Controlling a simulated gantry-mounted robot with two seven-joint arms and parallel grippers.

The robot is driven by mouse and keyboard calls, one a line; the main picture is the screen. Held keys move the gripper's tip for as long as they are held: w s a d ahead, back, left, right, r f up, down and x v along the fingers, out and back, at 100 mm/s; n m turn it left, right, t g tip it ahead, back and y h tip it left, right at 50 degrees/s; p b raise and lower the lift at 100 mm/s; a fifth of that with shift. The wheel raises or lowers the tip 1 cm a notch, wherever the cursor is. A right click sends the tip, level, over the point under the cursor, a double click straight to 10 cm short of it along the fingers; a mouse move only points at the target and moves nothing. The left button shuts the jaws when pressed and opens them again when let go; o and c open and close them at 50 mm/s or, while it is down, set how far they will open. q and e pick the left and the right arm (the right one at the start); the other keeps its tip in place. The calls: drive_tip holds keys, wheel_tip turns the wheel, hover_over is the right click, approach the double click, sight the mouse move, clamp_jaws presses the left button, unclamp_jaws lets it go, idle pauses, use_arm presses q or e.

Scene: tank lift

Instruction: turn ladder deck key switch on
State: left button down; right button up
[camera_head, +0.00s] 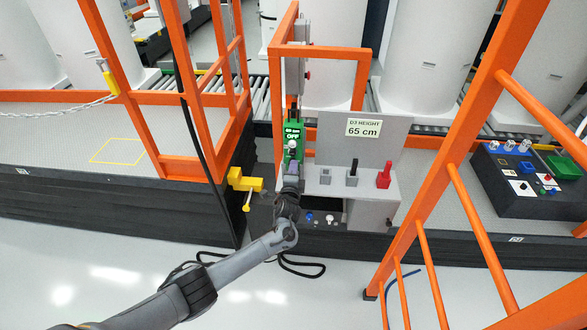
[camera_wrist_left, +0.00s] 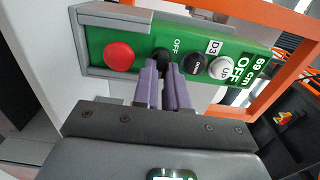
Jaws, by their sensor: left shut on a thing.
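The green control panel (camera_head: 293,143) stands upright on the orange-framed post, with an OFF sign at its top. My left gripper (camera_head: 291,168) reaches up to the panel. In the left wrist view its purple fingers (camera_wrist_left: 163,72) are shut on the black key switch and hide part of it. My right gripper is in neither view.
A grey console (camera_head: 330,182) with a red handle (camera_head: 384,175) and a height sign (camera_head: 363,128) stands right of the panel. A yellow clamp (camera_head: 244,184) is at the left. Orange rails surround the area. A dark button box (camera_head: 530,180) sits far right.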

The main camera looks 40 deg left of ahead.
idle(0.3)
use_arm(q)
drive_tip(key=c, duration=1.2)
unclamp_jaws()
drive_tip(key=shift+o, duration=0.2)
drive_tip(key=shift+s+d+p, duration=0.3)
drive_tip(key=shift+s, duration=0.2)
drive_tip(key=p+v, duration=0.2)
drive_tip(key=v, duration=0.7)
drive_tip(key=shift+s, duration=0.35)
drive_tip(key=shift+d, duration=0.1)
